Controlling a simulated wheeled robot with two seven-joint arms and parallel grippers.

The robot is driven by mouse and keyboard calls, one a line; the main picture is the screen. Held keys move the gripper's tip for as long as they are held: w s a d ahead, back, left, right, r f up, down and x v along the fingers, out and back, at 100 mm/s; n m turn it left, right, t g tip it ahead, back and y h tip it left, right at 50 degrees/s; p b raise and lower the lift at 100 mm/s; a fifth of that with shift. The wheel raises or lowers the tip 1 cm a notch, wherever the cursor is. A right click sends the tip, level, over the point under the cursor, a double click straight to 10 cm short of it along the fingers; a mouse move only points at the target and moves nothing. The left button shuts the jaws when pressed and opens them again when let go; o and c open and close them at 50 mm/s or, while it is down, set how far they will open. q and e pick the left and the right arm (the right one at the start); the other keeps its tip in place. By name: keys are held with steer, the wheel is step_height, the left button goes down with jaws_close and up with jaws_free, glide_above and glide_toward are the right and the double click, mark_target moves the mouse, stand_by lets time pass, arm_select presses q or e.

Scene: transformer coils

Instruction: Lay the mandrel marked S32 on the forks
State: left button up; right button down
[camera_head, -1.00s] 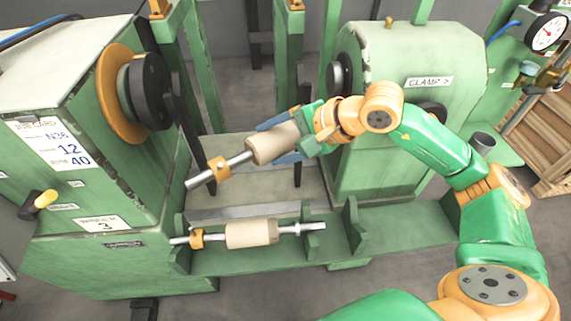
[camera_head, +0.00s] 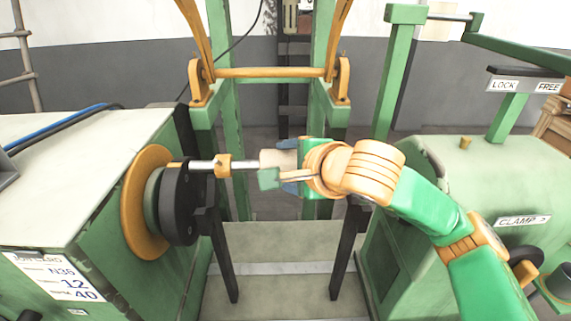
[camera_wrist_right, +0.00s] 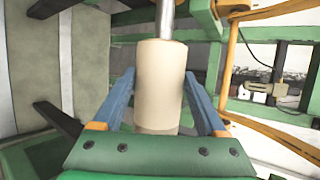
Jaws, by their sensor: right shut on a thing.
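A mandrel with a cream cylindrical body (camera_head: 272,160), a steel shaft and an orange collar is held in my right gripper (camera_head: 290,165). It lies about level, its free shaft end pointing left and overlapping the edge of the black faceplate in the picture; I cannot tell whether they touch. In the right wrist view the blue fingers are on both sides of the cream body (camera_wrist_right: 158,85). No S32 mark is readable. Two dark upright arms, apparently the forks, stand below: a left one (camera_head: 224,262) and a right one (camera_head: 346,250). My left gripper is not in view.
The green headstock with its orange ring (camera_head: 147,205) and black faceplate (camera_head: 178,202) is at left. The green tailstock marked CLAMP (camera_head: 455,185) is at right. An orange crossbar (camera_head: 270,73) spans green posts behind. The gap between the dark arms looks clear.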

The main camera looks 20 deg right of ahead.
steer(key=shift+s+d+f+b, duration=0.1)
steer(key=shift+s+f+b, duration=0.45)
steer(key=shift+f, duration=0.15)
arm_select(q)
step_height(320, 180, down, 7)
steer(key=b, duration=0.6)
steer(key=shift+s+f, duration=0.2)
steer(key=shift+s, duration=0.15)
arm_select(e)
step_height(320, 180, down, 6)
steer(key=shift+w+f, duration=0.25)
steer(key=shift+w, duration=0.05)
arm_select(q)
steer(key=shift+f+b, duration=0.3)
steer(key=shift+b, duration=0.05)
arm_select(e)
steer(key=shift+s, duration=0.1)
arm_select(q)
steer(key=shift+f+b, duration=0.55)
steer(key=shift+f, duration=0.05)
arm_select(e)
steer(key=shift+f, duration=0.4)
steer(key=shift+s, duration=0.1)
